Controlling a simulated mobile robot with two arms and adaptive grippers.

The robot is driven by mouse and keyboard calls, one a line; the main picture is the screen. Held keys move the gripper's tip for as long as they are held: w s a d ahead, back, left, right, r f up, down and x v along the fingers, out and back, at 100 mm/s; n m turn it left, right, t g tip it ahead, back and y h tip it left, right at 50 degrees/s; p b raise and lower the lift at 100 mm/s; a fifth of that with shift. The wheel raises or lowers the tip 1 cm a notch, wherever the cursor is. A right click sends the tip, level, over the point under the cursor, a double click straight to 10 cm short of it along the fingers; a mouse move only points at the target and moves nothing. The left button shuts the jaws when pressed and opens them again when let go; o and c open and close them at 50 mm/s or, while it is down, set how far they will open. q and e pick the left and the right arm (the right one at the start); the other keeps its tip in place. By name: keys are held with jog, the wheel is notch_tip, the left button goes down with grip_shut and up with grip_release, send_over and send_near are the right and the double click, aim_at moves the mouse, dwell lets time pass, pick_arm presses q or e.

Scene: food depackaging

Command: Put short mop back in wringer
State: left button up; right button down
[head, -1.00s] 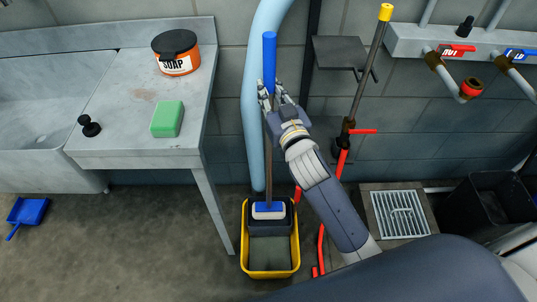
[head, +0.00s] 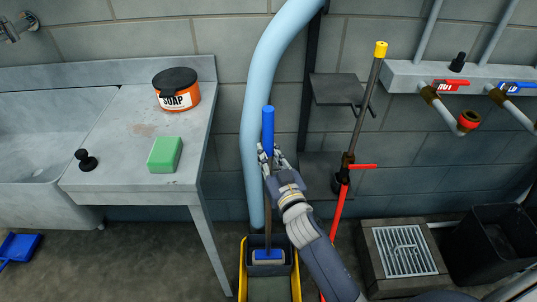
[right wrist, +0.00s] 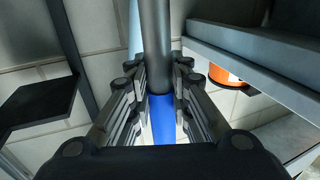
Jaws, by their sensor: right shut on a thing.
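The short mop has a blue grip (head: 268,125), a thin pole and a blue head (head: 268,256) with a pale pad. It stands nearly upright. Its head is at the dark wringer (head: 256,241) at the back of the yellow bucket (head: 242,280); I cannot tell how deep it sits. My right gripper (head: 268,157) is shut on the handle just below the blue grip. In the right wrist view, the fingers stand on both sides of the grey pole (right wrist: 155,45), with the blue grip (right wrist: 162,120) beyond. My left gripper is not in view.
A metal sink counter (head: 125,180) holds a soap tub (head: 176,92) and a green sponge (head: 165,155). A light blue pipe (head: 256,110) runs behind the mop. A yellow-topped pole (head: 367,95) and red-handled valves stand right. A floor drain (head: 403,250) and black bin (head: 490,245) are far right.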

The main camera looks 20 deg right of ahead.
jog(key=c, duration=1.5)
grip_release()
jog(key=shift+f, duration=0.1)
jog(key=shift+r, duration=0.2)
jog(key=shift+s+f, duration=0.1)
jog(key=shift+s, duration=0.25)
jog(key=s, duration=0.7)
jog(key=s+p, duration=0.1)
jog(key=s, duration=0.3)
jog(key=shift+s+d, duration=0.2)
jog(key=shift+d, duration=0.05)
